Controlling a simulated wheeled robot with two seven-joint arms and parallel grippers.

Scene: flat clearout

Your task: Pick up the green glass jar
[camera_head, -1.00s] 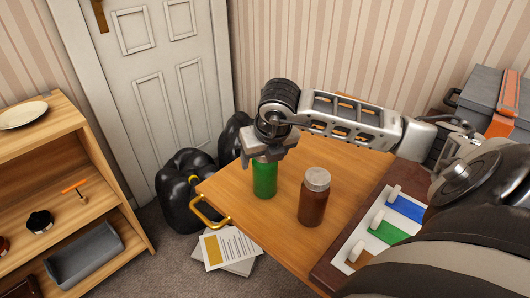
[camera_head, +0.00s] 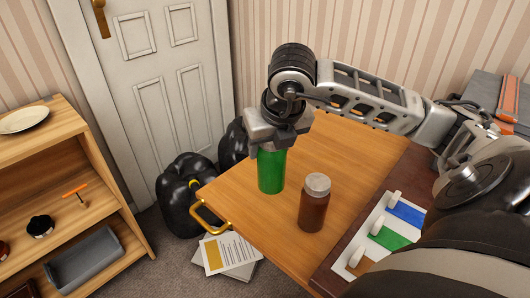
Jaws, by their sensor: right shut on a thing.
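The green glass jar (camera_head: 271,172) is upright at the centre of the view, over the wooden table board (camera_head: 335,150). My right gripper (camera_head: 272,143) is shut on its top from above and hides the lid. The jar's base looks raised a little, but I cannot tell exactly how far it is above the board. My left gripper is not in view.
A brown jar (camera_head: 314,207) with a grey lid stands just right of the green jar. A white panel (camera_head: 360,250) with coloured patches lies at the right. Black bags (camera_head: 185,200) and papers (camera_head: 230,252) are on the floor. A wooden shelf (camera_head: 120,195) stands at the left.

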